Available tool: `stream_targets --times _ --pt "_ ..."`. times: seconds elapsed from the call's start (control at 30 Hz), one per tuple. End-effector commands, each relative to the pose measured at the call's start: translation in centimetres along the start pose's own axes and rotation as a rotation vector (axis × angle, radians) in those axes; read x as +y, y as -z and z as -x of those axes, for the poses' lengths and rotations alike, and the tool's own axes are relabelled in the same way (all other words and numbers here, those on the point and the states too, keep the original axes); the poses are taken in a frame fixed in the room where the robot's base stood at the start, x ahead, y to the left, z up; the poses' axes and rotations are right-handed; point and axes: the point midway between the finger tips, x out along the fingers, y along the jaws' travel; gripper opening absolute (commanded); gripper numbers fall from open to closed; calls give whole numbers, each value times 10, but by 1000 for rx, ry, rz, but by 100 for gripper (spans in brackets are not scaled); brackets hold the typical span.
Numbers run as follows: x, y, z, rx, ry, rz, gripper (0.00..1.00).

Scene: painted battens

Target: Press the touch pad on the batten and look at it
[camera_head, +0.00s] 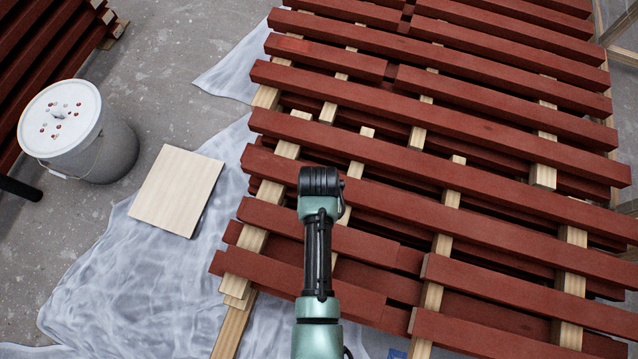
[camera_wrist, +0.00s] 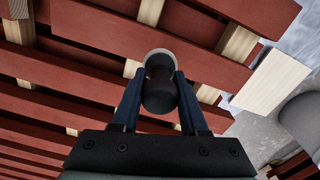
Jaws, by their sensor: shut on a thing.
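The touch pad (camera_wrist: 160,92) is a short dark cylinder with a paler grey round end, seen in the wrist view. My gripper (camera_wrist: 158,103) is shut on it, one finger on each side. The pad's pale end points away from my wrist, over the red-brown battens (camera_wrist: 95,90). I cannot tell whether it touches a batten or hangs above it. In the head view, the battens (camera_head: 450,125) lie in rows on pale wooden bearers, and my arm reaches over their left part. My fingers and the pad are hidden there.
A pale wooden board (camera_head: 178,190) lies on crumpled plastic sheeting (camera_head: 130,275) left of the battens. More red-brown battens (camera_head: 45,50) are stacked at the upper left.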

Motion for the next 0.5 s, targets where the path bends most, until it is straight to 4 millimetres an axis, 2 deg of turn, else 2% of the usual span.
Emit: stream_targets --times 0.5 --pt "0 0 -50 0 0 1 3"
